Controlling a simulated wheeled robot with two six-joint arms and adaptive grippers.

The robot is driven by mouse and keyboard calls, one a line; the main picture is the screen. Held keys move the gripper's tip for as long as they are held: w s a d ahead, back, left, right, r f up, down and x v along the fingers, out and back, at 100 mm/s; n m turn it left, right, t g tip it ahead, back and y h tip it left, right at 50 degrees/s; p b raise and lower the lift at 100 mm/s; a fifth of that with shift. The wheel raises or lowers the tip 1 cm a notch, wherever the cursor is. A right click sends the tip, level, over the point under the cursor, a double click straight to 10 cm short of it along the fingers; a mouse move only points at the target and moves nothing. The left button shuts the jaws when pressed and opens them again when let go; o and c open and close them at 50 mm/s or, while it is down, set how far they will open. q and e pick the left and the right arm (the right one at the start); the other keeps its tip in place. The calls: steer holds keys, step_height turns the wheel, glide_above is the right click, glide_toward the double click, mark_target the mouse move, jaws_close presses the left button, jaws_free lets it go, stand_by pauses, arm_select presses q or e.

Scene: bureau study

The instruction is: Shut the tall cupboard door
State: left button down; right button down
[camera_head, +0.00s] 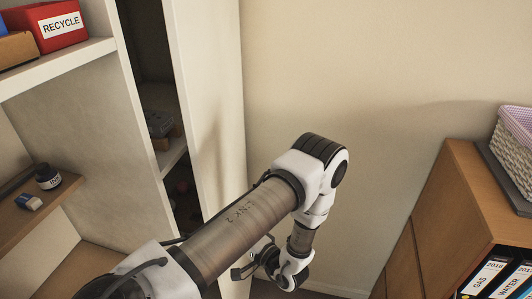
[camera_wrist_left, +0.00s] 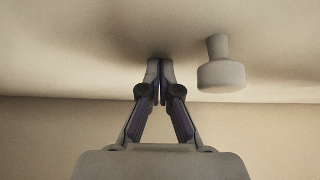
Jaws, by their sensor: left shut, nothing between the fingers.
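The tall cupboard door (camera_head: 208,80) is a pale panel standing ajar. A dark gap on its left shows the cupboard inside. My left arm reaches across in front of it, and my left gripper (camera_head: 240,270) is low, at the door's right side, partly hidden by my arm. In the left wrist view the left gripper (camera_wrist_left: 160,78) is shut and empty, its tips at or very close to the pale door face (camera_wrist_left: 70,40). I cannot tell whether they touch. A round pale knob (camera_wrist_left: 222,72) sticks out just right of the fingertips, apart from them. My right gripper is not in view.
Inside the gap, a shelf (camera_head: 172,156) holds small items. Open shelves on the left hold a red RECYCLE box (camera_head: 45,25) and an ink bottle (camera_head: 47,176). A wooden cabinet (camera_head: 455,220) with binders and a basket (camera_head: 515,135) stands right. Bare wall lies between.

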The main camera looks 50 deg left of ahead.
arm_select(q)
steer(key=s+a, duration=0.4)
steer(key=shift+s+a+r+p, duration=0.15)
steer(key=shift+a+r+p, duration=0.2)
steer(key=shift+a+p, duration=0.05)
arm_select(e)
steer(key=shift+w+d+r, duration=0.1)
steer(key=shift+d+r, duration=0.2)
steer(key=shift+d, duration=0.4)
arm_select(q)
steer(key=shift+s, duration=0.15)
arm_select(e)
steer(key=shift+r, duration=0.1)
